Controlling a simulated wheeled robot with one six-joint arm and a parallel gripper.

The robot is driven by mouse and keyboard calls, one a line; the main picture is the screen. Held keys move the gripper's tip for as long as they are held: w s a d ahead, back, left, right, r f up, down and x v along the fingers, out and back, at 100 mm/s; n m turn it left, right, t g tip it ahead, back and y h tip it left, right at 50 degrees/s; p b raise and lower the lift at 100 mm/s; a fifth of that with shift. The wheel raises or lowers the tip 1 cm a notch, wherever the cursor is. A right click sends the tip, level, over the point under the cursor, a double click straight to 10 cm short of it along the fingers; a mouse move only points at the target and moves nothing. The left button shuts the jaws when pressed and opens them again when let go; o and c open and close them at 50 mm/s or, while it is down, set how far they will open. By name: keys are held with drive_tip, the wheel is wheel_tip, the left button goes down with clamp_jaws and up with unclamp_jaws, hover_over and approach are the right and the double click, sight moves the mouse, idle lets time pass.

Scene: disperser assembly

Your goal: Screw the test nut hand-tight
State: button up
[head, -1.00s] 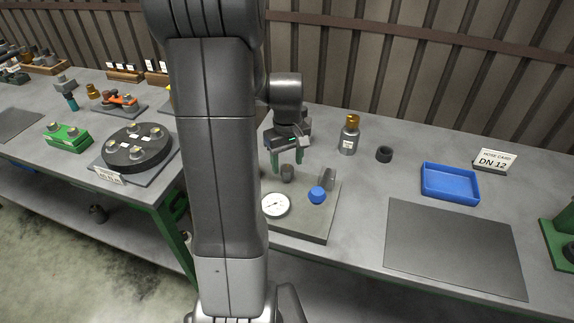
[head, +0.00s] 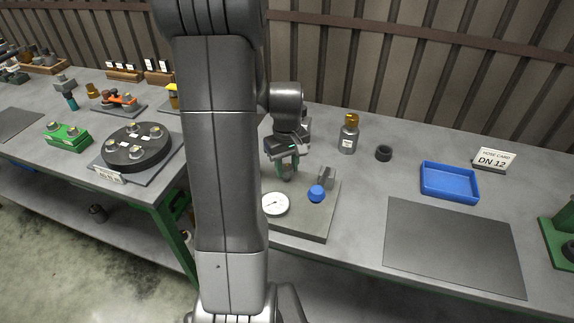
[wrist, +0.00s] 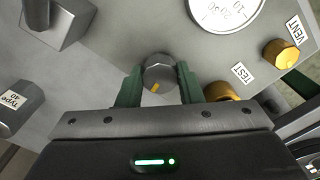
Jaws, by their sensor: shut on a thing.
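The test nut (wrist: 159,72) is a dark grey round piece with an orange mark on its face, in the middle of the wrist view. The green fingers of my gripper (wrist: 159,86) are shut on it from both sides. In the head view my gripper (head: 286,164) points down at the nut above the grey base plate (head: 310,224). The nut is mostly hidden there by the fingers. A white TEST label (wrist: 242,73) lies beside the right finger, near a brass part (wrist: 220,91) that the gripper partly covers. I cannot see the thread under the nut.
A dial gauge (head: 274,204), blue knob (head: 317,194) and grey block (head: 327,176) stand close by on the plate. A brass knob (wrist: 280,53) sits by the VENT label. A bottle (head: 348,136) and black ring (head: 384,153) stand behind. The dark mat (head: 455,246) is clear.

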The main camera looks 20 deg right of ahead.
sight(287, 167)
drive_tip(key=shift+m, duration=0.3)
drive_tip(key=m, duration=0.3)
drive_tip(key=shift+m, duration=0.3)
drive_tip(key=shift+m+b, duration=0.3)
drive_tip(key=shift+m, duration=1.5)
drive_tip(key=o, duration=1)
wheel_tip(287, 167, up, 14)
drive_tip(key=shift+f, duration=0.1)
drive_tip(key=shift+f, duration=0.1)
